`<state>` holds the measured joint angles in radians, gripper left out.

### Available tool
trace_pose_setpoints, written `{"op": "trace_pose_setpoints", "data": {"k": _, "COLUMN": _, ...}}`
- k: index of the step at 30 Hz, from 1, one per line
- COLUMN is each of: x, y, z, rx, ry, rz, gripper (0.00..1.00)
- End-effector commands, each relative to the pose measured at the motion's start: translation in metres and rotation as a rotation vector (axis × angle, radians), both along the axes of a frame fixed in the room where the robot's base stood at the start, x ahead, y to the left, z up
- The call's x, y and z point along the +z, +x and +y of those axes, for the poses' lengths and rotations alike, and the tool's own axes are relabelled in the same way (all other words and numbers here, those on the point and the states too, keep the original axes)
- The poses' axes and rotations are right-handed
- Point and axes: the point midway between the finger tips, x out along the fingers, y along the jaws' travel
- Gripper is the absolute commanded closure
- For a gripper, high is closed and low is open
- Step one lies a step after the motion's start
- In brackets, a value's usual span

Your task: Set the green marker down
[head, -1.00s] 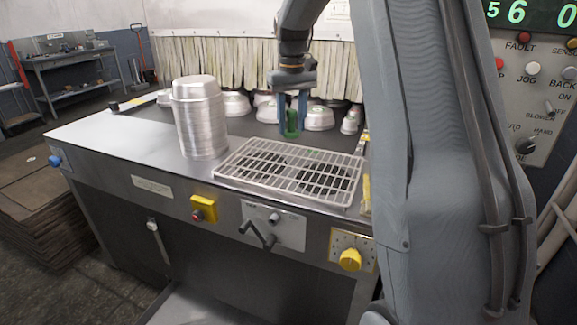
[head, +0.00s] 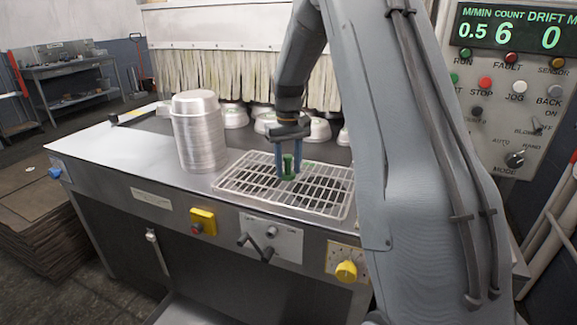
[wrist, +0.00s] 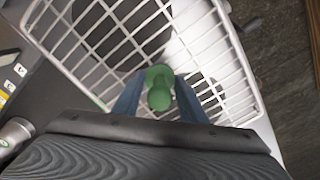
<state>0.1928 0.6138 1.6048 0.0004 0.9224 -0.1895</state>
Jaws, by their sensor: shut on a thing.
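The green marker (head: 288,166) is upright between the blue fingers of my gripper (head: 287,168). My gripper is shut on it, over the back middle part of the white wire rack (head: 235,190). In the wrist view the marker (wrist: 159,88) sits between the two fingers (wrist: 159,98), with the rack's white bars (wrist: 105,42) below and around it. I cannot tell whether the marker's base touches the rack.
A tall stack of metal pans (head: 199,135) stands left of the rack. Several upturned pans (head: 318,130) lie behind it, before the strip curtain (head: 200,72). The steel tabletop (head: 110,150) at left is clear. A control panel (head: 510,95) is at right.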

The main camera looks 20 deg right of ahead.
Motion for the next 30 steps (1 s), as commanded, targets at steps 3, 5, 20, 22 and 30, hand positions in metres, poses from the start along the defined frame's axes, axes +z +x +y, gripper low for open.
{"op": "trace_pose_setpoints", "data": {"k": 3, "x": -0.002, "y": 0.0, "z": 0.0, "rx": 0.0, "ry": 0.0, "rz": 0.0, "gripper": 0.94}}
{"op": "trace_pose_setpoints", "data": {"k": 5, "x": -0.003, "y": 0.0, "z": 0.0, "rx": 0.0, "ry": 0.0, "rz": 0.0, "gripper": 0.55}}
{"op": "trace_pose_setpoints", "data": {"k": 20, "x": 0.007, "y": 0.001, "z": 0.0, "rx": 0.0, "ry": -0.001, "rz": -0.003, "gripper": 0.43}}
{"op": "trace_pose_setpoints", "data": {"k": 22, "x": 0.016, "y": 0.001, "z": 0.0, "rx": 0.0, "ry": -0.001, "rz": -0.003, "gripper": 0.43}}
{"op": "trace_pose_setpoints", "data": {"k": 30, "x": 0.07, "y": 0.001, "z": 0.0, "rx": 0.0, "ry": -0.001, "rz": -0.004, "gripper": 0.43}}
